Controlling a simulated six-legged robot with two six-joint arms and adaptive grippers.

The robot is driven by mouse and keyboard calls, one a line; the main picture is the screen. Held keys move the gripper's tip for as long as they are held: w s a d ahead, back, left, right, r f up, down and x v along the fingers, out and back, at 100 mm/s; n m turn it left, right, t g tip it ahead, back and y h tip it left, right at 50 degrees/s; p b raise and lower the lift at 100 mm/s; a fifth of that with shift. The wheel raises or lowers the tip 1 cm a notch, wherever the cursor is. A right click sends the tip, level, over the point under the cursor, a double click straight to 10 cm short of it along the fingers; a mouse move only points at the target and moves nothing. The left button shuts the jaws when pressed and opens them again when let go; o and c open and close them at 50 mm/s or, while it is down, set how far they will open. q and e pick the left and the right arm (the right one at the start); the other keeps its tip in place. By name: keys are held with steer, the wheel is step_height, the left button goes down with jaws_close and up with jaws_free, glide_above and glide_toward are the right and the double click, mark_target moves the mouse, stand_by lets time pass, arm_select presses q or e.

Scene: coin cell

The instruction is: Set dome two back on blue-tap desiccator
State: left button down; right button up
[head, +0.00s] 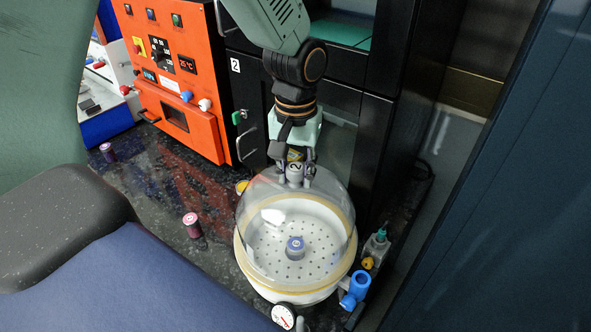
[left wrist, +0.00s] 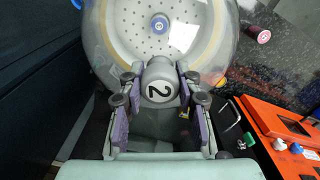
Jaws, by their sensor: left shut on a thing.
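The clear dome (head: 262,212) has a grey knob (head: 295,172) marked 2. My left gripper (head: 294,165) comes down from above and is shut on this knob. In the left wrist view the gripper's fingers (left wrist: 160,92) stand on both sides of the knob. The dome is over the white desiccator base (head: 290,288), which has a blue tap (head: 355,290) at its right. Whether the dome's rim rests fully on the base's yellowish ring I cannot tell. A small blue-topped jar (head: 295,248) stands on the perforated plate inside. My right gripper is not in view.
A pressure gauge (head: 283,316) is at the base's front. A small bottle with a green top (head: 378,240) stands close at the right. Dark red vials (head: 193,225) stand on the dark speckled bench. An orange oven (head: 175,80) and black cabinet (head: 340,100) are behind.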

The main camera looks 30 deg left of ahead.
arm_select(q)
steer(key=shift+f, duration=0.55)
steer(key=c, duration=1.3)
jaws_free()
steer(key=shift+c, duration=0.2)
steer(key=o, duration=0.5)
steer(key=shift+s, duration=0.1)
